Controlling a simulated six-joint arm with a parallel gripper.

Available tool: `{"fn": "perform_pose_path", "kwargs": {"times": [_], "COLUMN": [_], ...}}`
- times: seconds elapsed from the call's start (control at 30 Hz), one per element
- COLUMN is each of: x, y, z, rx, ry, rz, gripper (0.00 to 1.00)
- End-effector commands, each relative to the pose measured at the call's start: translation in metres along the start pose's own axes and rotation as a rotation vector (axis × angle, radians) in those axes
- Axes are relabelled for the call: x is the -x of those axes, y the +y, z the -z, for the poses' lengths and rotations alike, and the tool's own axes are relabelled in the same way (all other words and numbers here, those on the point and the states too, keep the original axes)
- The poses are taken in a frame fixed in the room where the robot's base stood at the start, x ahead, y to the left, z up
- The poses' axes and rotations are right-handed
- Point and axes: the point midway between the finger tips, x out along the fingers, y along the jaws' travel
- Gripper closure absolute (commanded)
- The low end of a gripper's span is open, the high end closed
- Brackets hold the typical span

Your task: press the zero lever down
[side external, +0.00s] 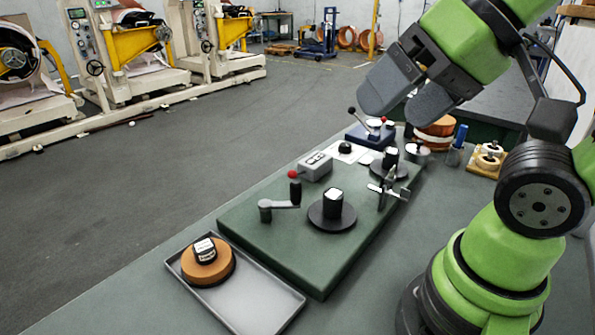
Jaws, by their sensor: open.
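My gripper (396,106) is in the upper right, its two grey fingers apart and empty, pointing down and left. In the picture it lies just above a small blue device (362,137) at the far end of the green plate. A lever with a black knob (352,111) rises from this device, and a red ball (383,119) shows at its right. A grey box (316,167) with a red-ball lever (293,174) at its left stands nearer. I cannot tell which lever is the zero lever. I see no clear contact between the gripper and either lever.
The green plate (270,245) also carries a crank (280,203), black round stands with dark blocks (332,211), and a metal clamp (388,186). A wooden board (485,163) and copper roll (437,130) stand at right.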

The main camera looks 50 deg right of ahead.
Motion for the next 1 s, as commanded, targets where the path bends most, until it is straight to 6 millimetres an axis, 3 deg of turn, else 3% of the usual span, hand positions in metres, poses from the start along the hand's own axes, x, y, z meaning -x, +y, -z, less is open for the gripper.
{"fn": "perform_pose_path", "kwargs": {"times": [0.03, 0.3, 0.4, 1.0], "x": [0.0, 0.0, 0.0, 0.0], "y": [0.0, 0.0, 0.0, 0.0], "z": [0.0, 0.0, 0.0, 0.0], "rx": [0.0, 0.0, 0.0, 0.0], "ry": [0.0, 0.0, 0.0, 0.0], "rz": [0.0, 0.0, 0.0, 0.0], "gripper": [0.21, 0.83, 1.0, 1.0]}}
